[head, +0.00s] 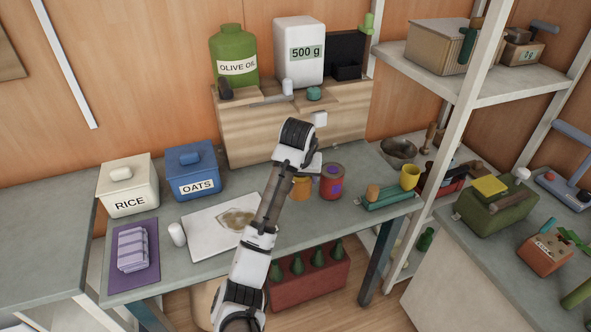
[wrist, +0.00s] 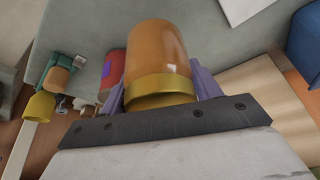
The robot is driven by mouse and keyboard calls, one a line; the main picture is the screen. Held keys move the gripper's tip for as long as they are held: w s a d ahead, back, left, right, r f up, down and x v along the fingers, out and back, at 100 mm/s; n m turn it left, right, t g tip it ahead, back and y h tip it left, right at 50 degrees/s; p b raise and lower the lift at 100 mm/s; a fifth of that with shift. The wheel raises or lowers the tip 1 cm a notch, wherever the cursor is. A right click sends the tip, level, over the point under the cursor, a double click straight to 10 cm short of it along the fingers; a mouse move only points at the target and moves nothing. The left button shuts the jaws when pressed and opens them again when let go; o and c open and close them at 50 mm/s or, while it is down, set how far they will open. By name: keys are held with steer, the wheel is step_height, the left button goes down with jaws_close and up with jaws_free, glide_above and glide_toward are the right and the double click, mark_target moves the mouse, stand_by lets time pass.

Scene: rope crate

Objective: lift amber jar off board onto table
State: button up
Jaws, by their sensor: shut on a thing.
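The amber jar (head: 300,188) shows in the head view just right of my forearm, partly hidden by it. In the wrist view the orange jar (wrist: 158,50) with its gold band sits between the two purple fingers of my gripper (wrist: 160,85), which is shut on it. The white board (head: 205,240) with a tan patch lies on the grey table (head: 270,262), left of the jar and apart from it; its corner shows at the top of the wrist view (wrist: 243,8). I cannot tell whether the jar touches the table.
A red can (head: 331,183) stands close to the jar's right. A wooden box (head: 245,135) is behind. A small white cylinder (head: 177,234) stands left of the board. Bare table lies in front of the jar.

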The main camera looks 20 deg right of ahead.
steer(key=shift+r+p, duration=0.2)
steer(key=shift+p, duration=0.2)
steer(key=shift+f+b, duration=0.85)
steer(key=shift+f, duration=2.3)
steer(key=shift+f, duration=0.45)
steer(key=o, duration=1.3)
steer(key=shift+f, duration=0.1)
steer(key=shift+p+v, duration=1.85)
steer(key=shift+v, duration=5.15)
steer(key=shift+a+f, duration=0.1)
